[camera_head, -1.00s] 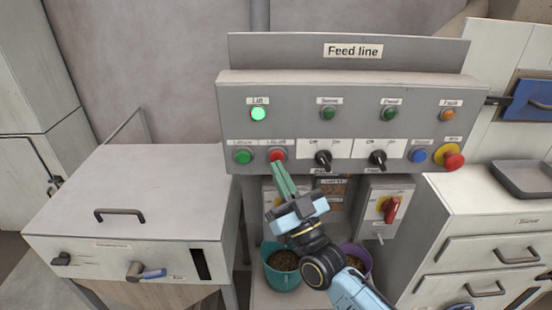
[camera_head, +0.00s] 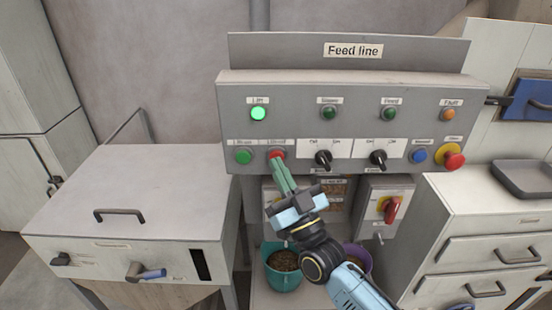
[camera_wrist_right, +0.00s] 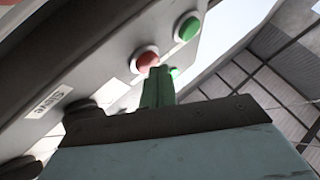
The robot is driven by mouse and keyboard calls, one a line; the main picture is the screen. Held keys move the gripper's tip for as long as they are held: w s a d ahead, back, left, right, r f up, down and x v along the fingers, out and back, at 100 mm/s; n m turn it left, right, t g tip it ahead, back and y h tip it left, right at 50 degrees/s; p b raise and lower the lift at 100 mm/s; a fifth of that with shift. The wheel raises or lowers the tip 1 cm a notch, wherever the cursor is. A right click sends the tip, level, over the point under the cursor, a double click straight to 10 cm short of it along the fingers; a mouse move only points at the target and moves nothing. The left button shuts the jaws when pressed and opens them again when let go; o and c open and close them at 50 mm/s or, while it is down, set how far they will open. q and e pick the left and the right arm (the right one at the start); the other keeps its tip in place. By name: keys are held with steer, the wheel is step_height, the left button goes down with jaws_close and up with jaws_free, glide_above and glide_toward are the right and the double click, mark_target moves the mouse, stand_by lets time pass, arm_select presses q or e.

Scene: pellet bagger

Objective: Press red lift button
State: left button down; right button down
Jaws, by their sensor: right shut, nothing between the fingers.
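The red lift button (camera_head: 277,155) sits in the lower row of the grey Feed line panel (camera_head: 345,88), right of a green button (camera_head: 243,157). The green Lift lamp (camera_head: 258,114) above is lit. My right gripper (camera_head: 280,164) is shut and empty, its green fingertips at the lower edge of the red button. In the right wrist view the red button (camera_wrist_right: 145,60) shows just beyond the fingertips (camera_wrist_right: 158,74); whether they touch it I cannot tell. The green button (camera_wrist_right: 187,27) is beside it. My left gripper is not in view.
Right of the red button are two black selector knobs (camera_head: 323,159), a blue button (camera_head: 419,156) and a red emergency knob (camera_head: 453,160) on yellow. Below stand a teal bucket (camera_head: 283,270) and a red-handled switch (camera_head: 390,208). A white cabinet (camera_head: 140,190) stands left.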

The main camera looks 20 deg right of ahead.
steer(key=shift+w, duration=0.2)
steer(key=shift+s, duration=0.15)
steer(key=shift+s+a+p, duration=0.15)
steer(key=shift+s+p, duration=0.25)
steer(key=shift+s, duration=0.2)
steer(key=s+a+p, duration=0.1)
steer(key=s+p, duration=0.1)
steer(key=s, duration=0.3)
steer(key=shift+s+a+p, duration=0.35)
steer(key=shift+s, duration=0.05)
